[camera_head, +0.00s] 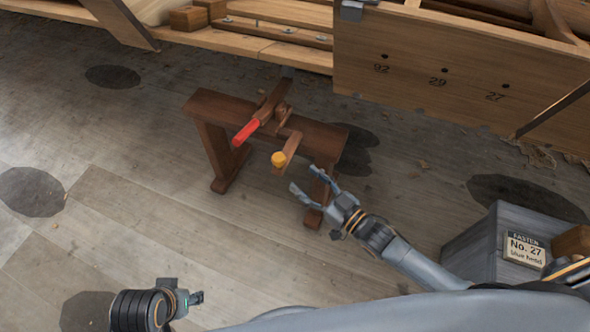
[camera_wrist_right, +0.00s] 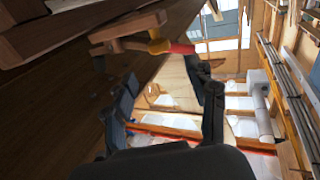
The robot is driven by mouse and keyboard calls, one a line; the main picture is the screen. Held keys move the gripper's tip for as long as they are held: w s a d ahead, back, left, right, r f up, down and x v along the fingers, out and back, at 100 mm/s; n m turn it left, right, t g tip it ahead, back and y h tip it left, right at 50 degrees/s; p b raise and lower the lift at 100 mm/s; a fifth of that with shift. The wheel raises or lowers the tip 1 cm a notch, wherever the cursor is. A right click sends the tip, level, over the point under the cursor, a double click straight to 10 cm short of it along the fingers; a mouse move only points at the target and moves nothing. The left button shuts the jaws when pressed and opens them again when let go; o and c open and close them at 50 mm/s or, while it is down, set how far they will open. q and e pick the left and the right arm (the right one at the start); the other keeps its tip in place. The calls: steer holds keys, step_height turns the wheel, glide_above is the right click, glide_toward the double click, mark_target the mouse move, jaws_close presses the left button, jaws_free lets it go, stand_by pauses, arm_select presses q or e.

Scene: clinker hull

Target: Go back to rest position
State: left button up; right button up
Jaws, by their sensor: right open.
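My right gripper (camera_head: 316,188) is open and empty in the head view, in front of the right end of a small brown wooden trestle (camera_head: 225,112). Its open fingers also show in the right wrist view (camera_wrist_right: 168,100). A wooden clamp with a red handle (camera_head: 246,132) and a yellow-tipped piece (camera_head: 279,159) rests on the trestle, a little beyond and left of the fingers. The red end and yellow part also show in the right wrist view (camera_wrist_right: 180,48). My left gripper (camera_head: 196,298) is at the bottom left of the head view, seen small; its finger state is unclear.
A plank hull (camera_head: 460,85) marked 92, 29 and 27 stands at the back right. A grey crate (camera_head: 478,245) labelled "No. 27" stands at the right, near my right arm. A wooden bench (camera_head: 250,45) runs along the back. The plank floor (camera_head: 110,200) at left is clear.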

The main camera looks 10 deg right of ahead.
steer(key=shift+s+d, duration=0.3)
steer(key=shift+s, duration=0.15)
steer(key=shift+a, duration=0.1)
